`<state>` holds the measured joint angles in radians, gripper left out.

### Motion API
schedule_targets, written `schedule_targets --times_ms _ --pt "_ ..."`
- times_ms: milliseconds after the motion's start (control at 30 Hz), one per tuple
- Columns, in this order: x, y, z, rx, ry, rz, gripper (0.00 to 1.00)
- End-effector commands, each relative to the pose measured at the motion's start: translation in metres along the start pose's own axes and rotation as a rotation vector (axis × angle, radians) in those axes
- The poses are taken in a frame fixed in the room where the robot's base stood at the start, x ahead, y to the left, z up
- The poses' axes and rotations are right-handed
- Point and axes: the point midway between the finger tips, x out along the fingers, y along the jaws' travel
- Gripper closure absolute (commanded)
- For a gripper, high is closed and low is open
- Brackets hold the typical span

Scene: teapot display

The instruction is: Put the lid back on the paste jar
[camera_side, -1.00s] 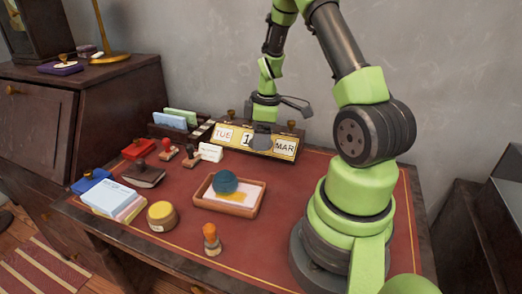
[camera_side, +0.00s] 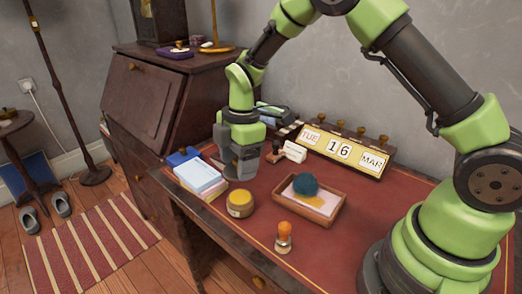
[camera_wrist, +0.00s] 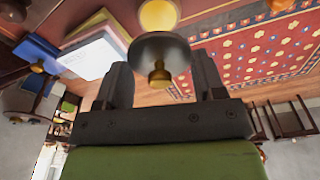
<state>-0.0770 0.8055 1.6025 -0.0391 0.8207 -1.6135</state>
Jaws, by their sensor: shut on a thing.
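The paste jar (camera_side: 240,204) is a short round tan pot with yellow inside its open top. It stands on the red desk top, and its yellow top also shows at the upper edge of the wrist view (camera_wrist: 158,14). My gripper (camera_side: 241,172) points down just behind the jar, above the desk. In the wrist view my gripper (camera_wrist: 163,68) is shut on the lid (camera_wrist: 158,47), a dark round disc with a brass knob. The lid covers part of the jar from there and is apart from its rim as far as I can tell. In the side view the lid is not clearly visible.
A stack of paper pads (camera_side: 199,177) stands close left of the jar. A wooden tray (camera_side: 322,223) with a blue-green ball is to the right. An orange-topped stamp (camera_side: 283,238) stands in front. A calendar (camera_side: 343,151) stands behind. Bare desk lies right of the tray.

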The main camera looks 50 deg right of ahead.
Motion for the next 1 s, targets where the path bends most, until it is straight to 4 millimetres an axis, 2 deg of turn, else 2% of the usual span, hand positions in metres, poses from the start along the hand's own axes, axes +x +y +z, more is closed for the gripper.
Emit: schedule_targets --times_ms 600,1000 --pt "0.053 0.000 0.006 0.000 0.000 -0.001 0.60" --pt "0.062 0.000 0.007 0.000 0.000 0.001 0.60"
